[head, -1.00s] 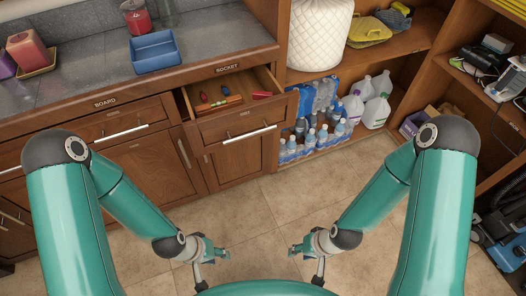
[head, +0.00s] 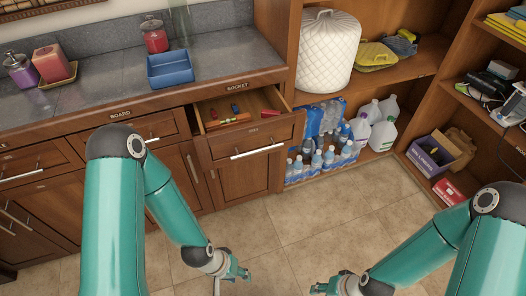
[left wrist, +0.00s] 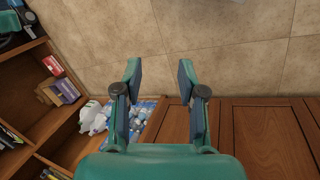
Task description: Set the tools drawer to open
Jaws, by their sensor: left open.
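Another drawer (head: 130,135) under the BOARD label is closed. No legible label shows which one is the tools drawer. My left gripper (head: 238,271) is low over the floor, in front of and below the open drawer, apart from it. In the left wrist view its fingers (left wrist: 159,78) are spread and empty. My right gripper (head: 322,287) is at the bottom of the head view, its opening unclear.
A blue tray (head: 170,70) sits on the grey counter (head: 110,88). Packed water bottles (head: 325,155) and white jugs (head: 383,130) stand on the low shelf right of the drawer. A purple box (head: 430,157) is further right. The tiled floor (head: 310,225) ahead is clear.

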